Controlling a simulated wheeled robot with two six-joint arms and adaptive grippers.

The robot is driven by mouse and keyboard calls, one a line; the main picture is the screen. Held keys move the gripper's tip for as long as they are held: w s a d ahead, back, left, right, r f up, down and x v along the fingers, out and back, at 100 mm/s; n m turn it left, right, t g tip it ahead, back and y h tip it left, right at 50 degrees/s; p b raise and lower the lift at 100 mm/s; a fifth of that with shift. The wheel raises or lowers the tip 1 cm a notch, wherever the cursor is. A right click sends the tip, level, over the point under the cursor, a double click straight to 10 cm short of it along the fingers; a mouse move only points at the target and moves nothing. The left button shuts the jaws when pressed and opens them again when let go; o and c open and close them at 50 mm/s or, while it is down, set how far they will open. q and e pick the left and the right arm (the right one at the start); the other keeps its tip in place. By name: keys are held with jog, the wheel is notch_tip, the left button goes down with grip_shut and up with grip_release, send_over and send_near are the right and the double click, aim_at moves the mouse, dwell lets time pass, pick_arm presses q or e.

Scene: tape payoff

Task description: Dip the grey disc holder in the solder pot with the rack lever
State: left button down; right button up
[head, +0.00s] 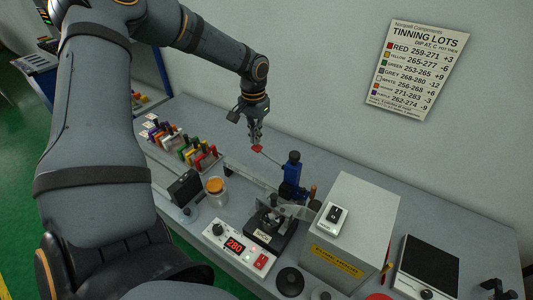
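My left gripper (255,141) points down with its fingertips just above or at the red end of the rack lever (259,149). Whether the fingers touch or grip it is too small to tell. The lever's thin rod runs to a blue upright rack (292,172). A dark unit (268,228), probably the solder pot, stands below the rack, partly hidden by a bracket. Several coloured holders (184,146) stand in a row at the left of the bench; I cannot pick out the grey disc holder for certain.
A controller (237,248) reads 280. An orange-lidded jar (216,188) and a black block (185,188) stand left of the rack. A large pale box (350,225) stands to its right.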

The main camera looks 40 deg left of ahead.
aim_at(256, 147)
pick_arm(q)
jog(key=shift+f+b, duration=2.8)
jog(key=shift+f, duration=0.75)
jog(key=shift+r, duration=0.15)
dwell(0.8)
jog(key=shift+r+p, duration=3.4)
jog(key=shift+r, duration=1.05)
jog(key=shift+f, duration=0.1)
